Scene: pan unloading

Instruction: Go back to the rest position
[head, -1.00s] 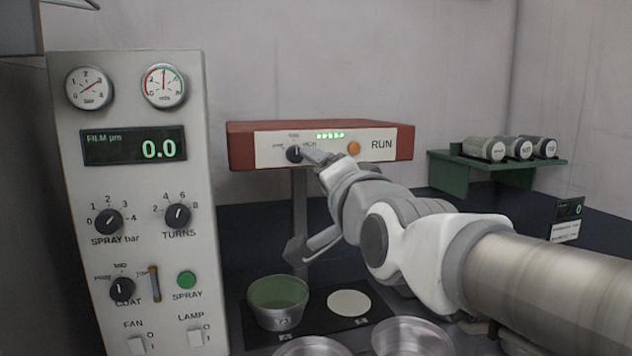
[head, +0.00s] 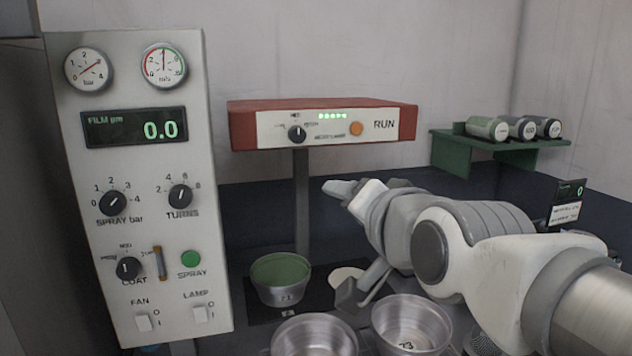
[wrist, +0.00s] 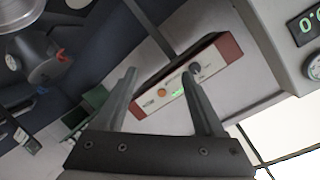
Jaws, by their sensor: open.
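My gripper (head: 338,187) is in front of and below the red-topped RUN unit (head: 322,110), apart from its knob (head: 297,134) and orange button (head: 356,129). In the wrist view my gripper (wrist: 160,88) shows two separated fingers with nothing between them. Beyond the fingers the RUN unit (wrist: 150,98) appears tilted, and its orange button (wrist: 161,92) shows between them.
A pan with green inside (head: 280,280) stands on the dark mat (head: 262,312). Two empty metal pans (head: 316,338) (head: 412,318) stand nearer. The control panel (head: 150,220) rises at left. A green shelf (head: 470,150) holds several canisters on the right wall.

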